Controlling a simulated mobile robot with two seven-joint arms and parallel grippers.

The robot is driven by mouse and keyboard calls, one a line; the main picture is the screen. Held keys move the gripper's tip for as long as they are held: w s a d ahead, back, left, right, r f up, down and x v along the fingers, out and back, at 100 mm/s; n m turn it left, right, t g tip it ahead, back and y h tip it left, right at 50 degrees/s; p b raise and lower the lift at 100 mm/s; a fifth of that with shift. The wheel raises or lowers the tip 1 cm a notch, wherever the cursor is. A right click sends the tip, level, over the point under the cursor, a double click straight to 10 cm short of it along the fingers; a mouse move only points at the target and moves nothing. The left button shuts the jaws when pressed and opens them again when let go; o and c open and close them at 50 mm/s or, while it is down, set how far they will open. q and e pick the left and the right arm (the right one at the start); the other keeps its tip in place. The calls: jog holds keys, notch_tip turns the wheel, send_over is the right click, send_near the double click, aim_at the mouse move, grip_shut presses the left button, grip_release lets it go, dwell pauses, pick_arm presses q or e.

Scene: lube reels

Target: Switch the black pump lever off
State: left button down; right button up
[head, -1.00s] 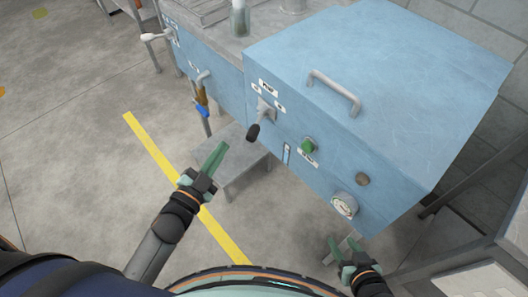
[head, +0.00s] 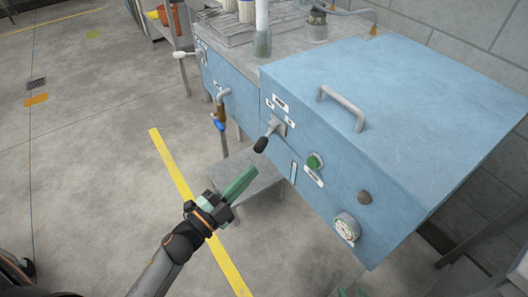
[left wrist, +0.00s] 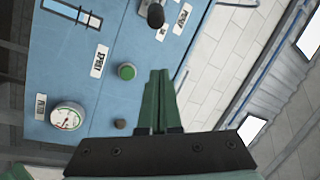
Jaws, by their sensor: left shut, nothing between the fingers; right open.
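The pump lever (head: 275,128) sticks out of the blue cabinet's front panel, under small white labels. Its black knob (head: 261,144) points out and down to the left. In the left wrist view the black knob (left wrist: 155,15) shows at the top, beyond the fingers. My left gripper (head: 247,176) is shut and empty, in front of the panel below the knob and apart from it. Its closed green fingers (left wrist: 158,78) point up in the left wrist view. Only the green fingertips of my right gripper (head: 352,292) show at the bottom edge, apart from each other.
The panel also carries a green button (head: 314,162), a round gauge (head: 346,227) and a brown knob (head: 364,197). A blue-handled tap (head: 219,122) and a white-handled lever (head: 181,54) sit further left. A low grey stand (head: 247,192) is below. Open floor lies left.

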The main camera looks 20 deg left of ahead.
aim_at(262, 150)
pick_arm(q)
jog(key=x, duration=1)
jog(key=a+f, duration=0.2)
jog(key=a, duration=0.1)
jog(key=shift+w+a+f, duration=0.15)
jog(key=shift+w, duration=0.05)
jog(key=shift+a+h+b, duration=0.1)
jog(key=shift+h+b, duration=0.2)
